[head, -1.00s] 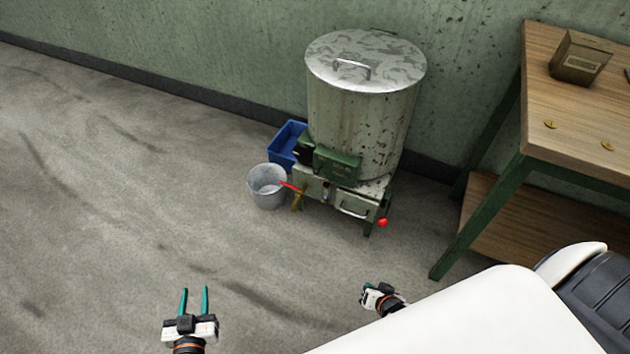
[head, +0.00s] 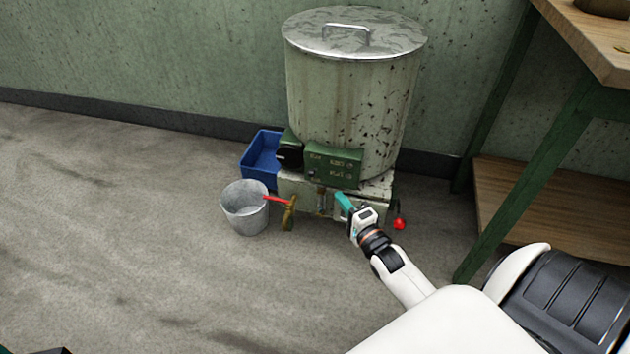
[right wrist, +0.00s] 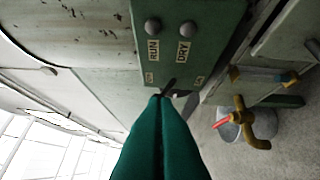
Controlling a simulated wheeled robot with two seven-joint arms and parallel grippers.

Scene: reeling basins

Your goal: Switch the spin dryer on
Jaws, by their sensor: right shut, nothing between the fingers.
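The spin dryer (head: 345,105) is a worn, pale green drum with a metal lid, standing upright against the wall. Its green control panel (head: 333,165) faces me; the right wrist view shows it closer (right wrist: 170,62), with two round knobs or lamps labelled RUN and DRY. A small dark toggle switch (right wrist: 170,86) sits below them in that view. My right gripper (head: 343,203) is shut and empty, just below the panel in the head view. Its green fingertips (right wrist: 161,98) are at the switch; I cannot tell whether they touch it. Only a possible sliver of my left gripper shows at the bottom left.
A brass tap with a red handle (head: 279,199) sticks out over a grey bucket (head: 244,208). A blue bin (head: 261,158) stands behind it. A red knob (head: 399,224) is at the dryer's lower right. A wooden table (head: 590,35) stands right; floor at left is clear.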

